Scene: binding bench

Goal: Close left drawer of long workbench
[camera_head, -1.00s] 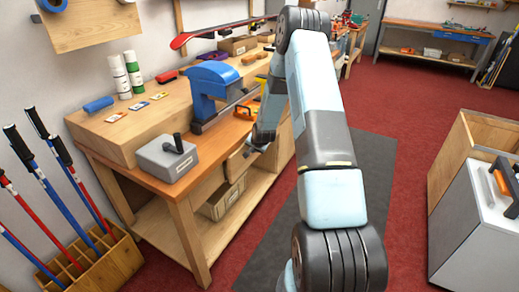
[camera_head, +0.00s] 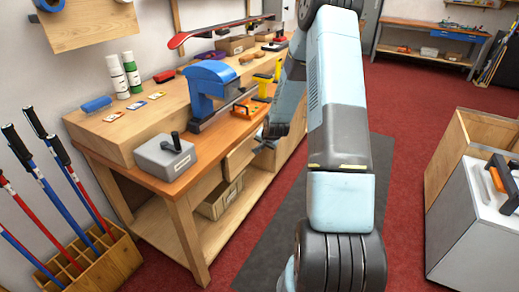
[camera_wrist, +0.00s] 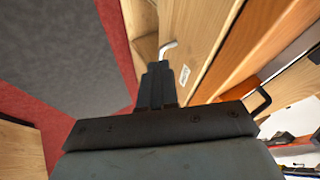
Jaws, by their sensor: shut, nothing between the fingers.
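The long workbench (camera_head: 150,177) runs along the left wall. Its left drawer (camera_head: 238,157) has a wooden front that stands out from under the top, so it looks partly open. In the wrist view the drawer front (camera_wrist: 199,35) carries a white label and a pale handle (camera_wrist: 168,47). My gripper (camera_wrist: 158,68) is shut and empty, with its fingertips close to the handle; I cannot tell whether they touch. In the head view my gripper (camera_head: 262,140) is small, beside the drawer front and partly hidden by my arm.
A grey box with a crank (camera_head: 165,157) and a blue press (camera_head: 210,90) stand on the bench. A cardboard box (camera_head: 218,200) lies on the lower shelf. A grey mat (camera_head: 275,240) covers the floor alongside. A white-topped cabinet (camera_head: 470,225) stands at the right.

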